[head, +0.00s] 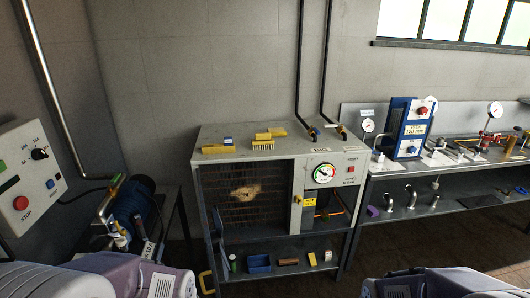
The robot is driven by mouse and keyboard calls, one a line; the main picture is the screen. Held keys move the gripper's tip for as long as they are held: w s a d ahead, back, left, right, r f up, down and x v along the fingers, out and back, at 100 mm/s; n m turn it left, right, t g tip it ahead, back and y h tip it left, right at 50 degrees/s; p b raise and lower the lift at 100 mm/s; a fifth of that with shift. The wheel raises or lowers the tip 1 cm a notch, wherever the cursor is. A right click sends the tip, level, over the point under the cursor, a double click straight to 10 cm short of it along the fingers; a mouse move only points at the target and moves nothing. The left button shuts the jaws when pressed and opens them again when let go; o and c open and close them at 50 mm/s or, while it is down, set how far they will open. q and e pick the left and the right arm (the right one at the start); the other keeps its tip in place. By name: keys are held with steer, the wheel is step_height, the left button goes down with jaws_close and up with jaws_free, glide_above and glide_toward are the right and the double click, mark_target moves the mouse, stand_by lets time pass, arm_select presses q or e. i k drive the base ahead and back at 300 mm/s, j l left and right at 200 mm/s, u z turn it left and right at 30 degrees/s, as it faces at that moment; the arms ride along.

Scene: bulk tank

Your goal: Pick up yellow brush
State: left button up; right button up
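A yellow brush (263,145) with pale bristles lies on top of the grey cabinet (235,133), near the middle of its top. Another yellow item (218,149) with a blue part lies to its left, and a yellow piece (270,134) lies just behind it. They are too small to tell whether these are brushes too. Only purple-grey parts of my arms show along the bottom edge, well short of the cabinet. Neither of my grippers is in view.
The cabinet has a gauge (324,173) on its front and pipes rising from its top. Its lower shelf holds a blue bin (259,263) and small items. A workbench (455,160) with fittings stands right. A motor (138,205) and control box (27,175) are left.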

mark_target(264, 140)
steer(key=i+l+u, duration=0.15)
steer(key=i+l, duration=0.35)
steer(key=i+l+u, duration=0.15)
steer(key=i+l, duration=0.4)
steer(key=i+l+u, duration=0.15)
steer(key=i+l, duration=0.3)
steer(key=l, duration=0.2)
